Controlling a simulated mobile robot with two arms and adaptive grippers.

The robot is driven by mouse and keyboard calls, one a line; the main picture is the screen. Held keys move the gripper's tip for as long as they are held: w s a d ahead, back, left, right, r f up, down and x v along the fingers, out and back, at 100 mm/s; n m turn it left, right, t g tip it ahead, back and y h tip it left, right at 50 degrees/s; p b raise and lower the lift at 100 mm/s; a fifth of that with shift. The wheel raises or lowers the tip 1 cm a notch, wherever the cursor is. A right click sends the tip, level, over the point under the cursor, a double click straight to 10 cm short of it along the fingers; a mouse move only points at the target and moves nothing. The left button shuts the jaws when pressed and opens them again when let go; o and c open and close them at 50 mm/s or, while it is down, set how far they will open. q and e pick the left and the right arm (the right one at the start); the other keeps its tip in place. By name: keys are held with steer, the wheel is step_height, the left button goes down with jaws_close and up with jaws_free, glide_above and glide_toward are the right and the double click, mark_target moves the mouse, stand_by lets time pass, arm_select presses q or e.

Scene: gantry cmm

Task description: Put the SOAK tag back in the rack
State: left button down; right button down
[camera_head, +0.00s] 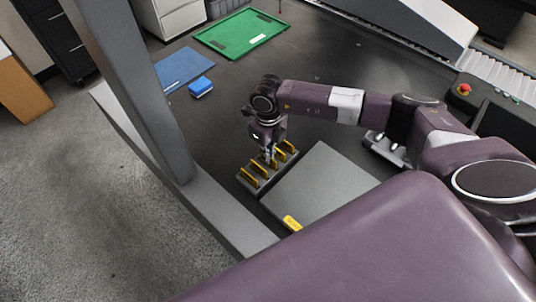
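A grey rack (257,188) holds several upright yellow tags in a row, such as the yellow tag (249,181) at its near left end. My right gripper (270,158) points down over the middle of the rack, close to the tags. Its fingertips are small and partly merge with the tags, so I cannot tell if it is open or shut on one. A yellow tag (292,223) lies at the near edge of a flat grey plate (322,187). Lettering on the tags is too small to read. My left gripper is not in view.
A grey post (135,90) and frame beam stand left of the rack. A blue block (201,87) sits by a blue mat (182,69), and a green tray (241,32) lies farther back. The dark surface between these and the rack is clear.

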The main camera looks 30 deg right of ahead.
steer(key=shift+f, duration=0.15)
steer(key=c, duration=1.8)
jaws_free()
steer(key=shift+c, duration=0.2)
steer(key=shift+r+p, duration=2.3)
steer(key=shift+r, duration=1.25)
